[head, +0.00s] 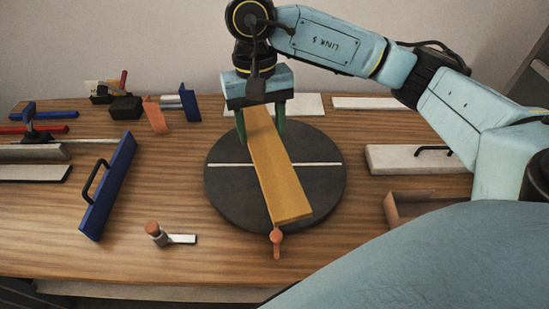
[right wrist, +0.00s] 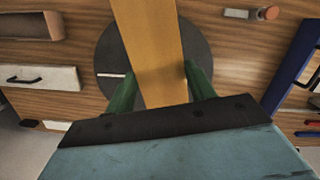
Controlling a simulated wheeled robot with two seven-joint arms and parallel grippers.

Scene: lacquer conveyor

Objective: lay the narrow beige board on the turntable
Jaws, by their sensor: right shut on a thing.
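The narrow board (head: 277,170) looks tan-orange and is held between the green fingers of my right gripper (head: 261,137), near its far end. It slants over the round dark turntable (head: 225,190), its near end reaching the disc's front rim. Whether the board touches the disc or hangs just above it, I cannot tell. A white line crosses the turntable, and the board hides its middle. In the right wrist view the board (right wrist: 152,45) runs between the fingers (right wrist: 158,78) and out of the top, with the turntable (right wrist: 112,65) behind it. My left gripper is not in view.
An orange-tipped handle (head: 276,240) projects at the turntable's front. A blue board with a black handle (head: 108,187) and a small orange-topped piece (head: 155,232) are at left. A pale handled block (head: 400,158) and a brown open box (head: 400,208) are at right.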

